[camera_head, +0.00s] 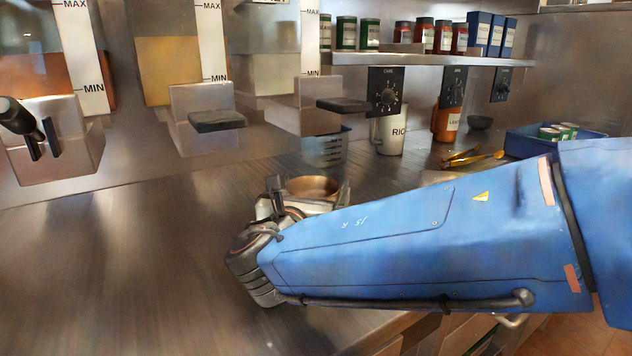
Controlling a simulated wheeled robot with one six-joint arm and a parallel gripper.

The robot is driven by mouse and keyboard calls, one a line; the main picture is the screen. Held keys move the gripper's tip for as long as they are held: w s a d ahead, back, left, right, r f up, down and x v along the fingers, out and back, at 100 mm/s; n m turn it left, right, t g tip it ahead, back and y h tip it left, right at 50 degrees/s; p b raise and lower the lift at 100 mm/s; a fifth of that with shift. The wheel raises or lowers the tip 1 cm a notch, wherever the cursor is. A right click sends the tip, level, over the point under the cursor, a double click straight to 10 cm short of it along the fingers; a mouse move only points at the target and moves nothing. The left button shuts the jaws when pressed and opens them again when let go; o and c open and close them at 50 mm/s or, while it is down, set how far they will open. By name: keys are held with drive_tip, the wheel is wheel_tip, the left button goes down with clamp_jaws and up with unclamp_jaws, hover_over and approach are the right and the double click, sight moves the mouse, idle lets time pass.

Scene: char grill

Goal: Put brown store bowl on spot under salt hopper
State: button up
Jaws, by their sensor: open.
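The brown bowl (314,185) stands on the steel counter in the middle of the view. Only its rim and upper inside show; my gripper and arm hide the rest. My gripper (309,196) is open, with one finger at the left of the bowl and the other at its right. I cannot tell whether the fingers touch it. Several wall hoppers with MAX and MIN gauges hang above the counter: an orange-filled one (38,72), a yellow-filled one (168,68) and a pale-filled one (270,72). No salt label is readable, and no marked spot is clear.
A shelf (430,59) holds jars. The counter's left side is clear.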

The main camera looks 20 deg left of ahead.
drive_tip(key=s, duration=0.8)
drive_tip(key=shift+s+d, duration=0.1)
drive_tip(key=shift+d, duration=0.2)
drive_tip(key=shift+s+d, duration=0.1)
